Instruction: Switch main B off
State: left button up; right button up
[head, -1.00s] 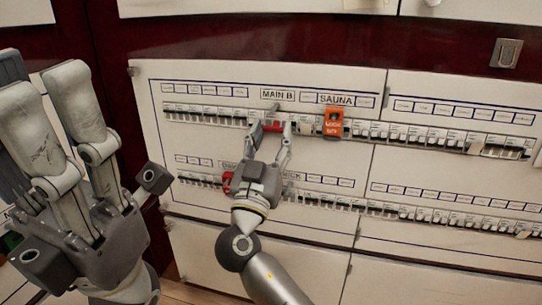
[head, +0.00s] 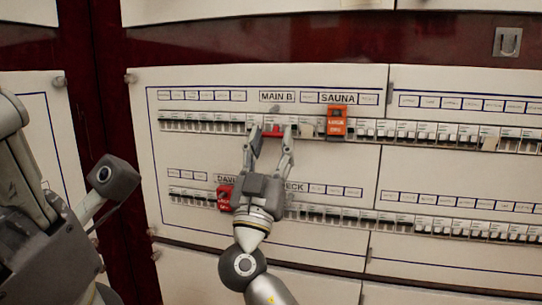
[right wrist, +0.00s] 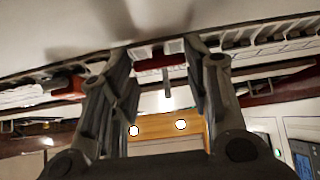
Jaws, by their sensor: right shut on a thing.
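The MAIN B label (head: 276,96) is on the upper row of the white breaker panel. Below it is main B's red handle (head: 273,133), a short bar; it also shows in the right wrist view (right wrist: 160,62). My right gripper (head: 271,130) reaches up from below with one finger at each end of the handle, shut on it. The fingers hide the ends and part of the breaker body. I cannot tell the handle's exact position.
Rows of small switches run along both sides. A metal latch (head: 508,42) is at upper right.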

jog(key=shift+f, duration=0.1)
dwell(0.4)
jog(key=o, duration=1)
jog(key=v, duration=0.7)
jog(key=shift+s+f, duration=0.2)
